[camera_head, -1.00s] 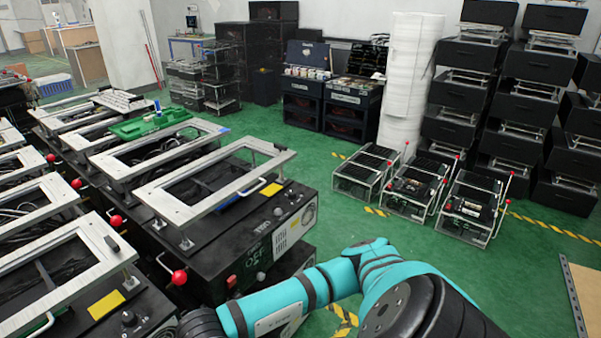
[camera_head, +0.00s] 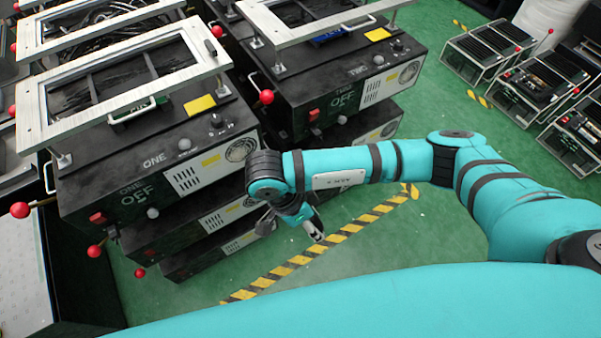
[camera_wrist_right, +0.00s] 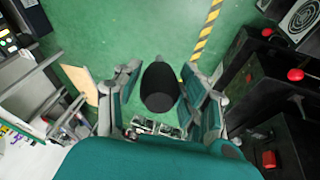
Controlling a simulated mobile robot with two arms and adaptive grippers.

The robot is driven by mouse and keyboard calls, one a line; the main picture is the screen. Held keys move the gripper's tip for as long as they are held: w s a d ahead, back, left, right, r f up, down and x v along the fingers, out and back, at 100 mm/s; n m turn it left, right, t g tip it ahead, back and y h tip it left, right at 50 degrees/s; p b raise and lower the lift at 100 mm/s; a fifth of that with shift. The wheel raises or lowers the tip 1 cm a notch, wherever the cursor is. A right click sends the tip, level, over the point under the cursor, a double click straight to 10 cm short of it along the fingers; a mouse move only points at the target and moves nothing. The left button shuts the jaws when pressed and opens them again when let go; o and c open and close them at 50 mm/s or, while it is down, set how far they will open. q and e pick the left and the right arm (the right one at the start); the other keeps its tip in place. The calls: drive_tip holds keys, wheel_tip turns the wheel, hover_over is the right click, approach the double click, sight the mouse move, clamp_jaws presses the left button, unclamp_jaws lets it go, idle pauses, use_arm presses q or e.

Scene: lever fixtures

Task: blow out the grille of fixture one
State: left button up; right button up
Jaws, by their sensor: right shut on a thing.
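Fixture one (camera_head: 150,185) is a black box marked ONE and OFF at the left in the head view. Its front has a white slotted panel (camera_head: 185,180) and a round grille (camera_head: 241,149). My right gripper (camera_head: 305,222) hangs below its wrist, in front of fixture one's right side and apart from the grille. In the right wrist view, its fingers are shut on a black rounded thing (camera_wrist_right: 160,88), over the green floor. My left gripper is out of view.
Fixture two (camera_head: 320,90) stands behind to the right, with a red ball lever (camera_head: 267,97). Other red ball levers stick out at fixture one's left (camera_head: 19,210). Open green floor with a striped line (camera_head: 330,240) lies in front. Metal-framed units (camera_head: 490,50) stand at the back right.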

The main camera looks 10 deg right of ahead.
drive_tip(key=m, duration=0.1)
drive_tip(key=a+m+g, duration=0.1)
drive_tip(key=m, duration=0.1)
drive_tip(key=m+g, duration=0.1)
drive_tip(key=shift+w+a+f+m, duration=0.15)
drive_tip(key=shift+w+a+m, duration=0.25)
drive_tip(key=w+f+m+t+y+b, duration=0.2)
drive_tip(key=w+m+t+y, duration=0.4)
drive_tip(key=m, duration=1.1)
drive_tip(key=w+f+m+t+y+b, duration=0.1)
drive_tip(key=w+m+t+y, duration=0.6)
drive_tip(key=m, duration=1.1)
drive_tip(key=shift+w+a+f+m+y+b, duration=0.35)
drive_tip(key=shift+w+y+b, duration=0.55)
drive_tip(key=shift+w, duration=1)
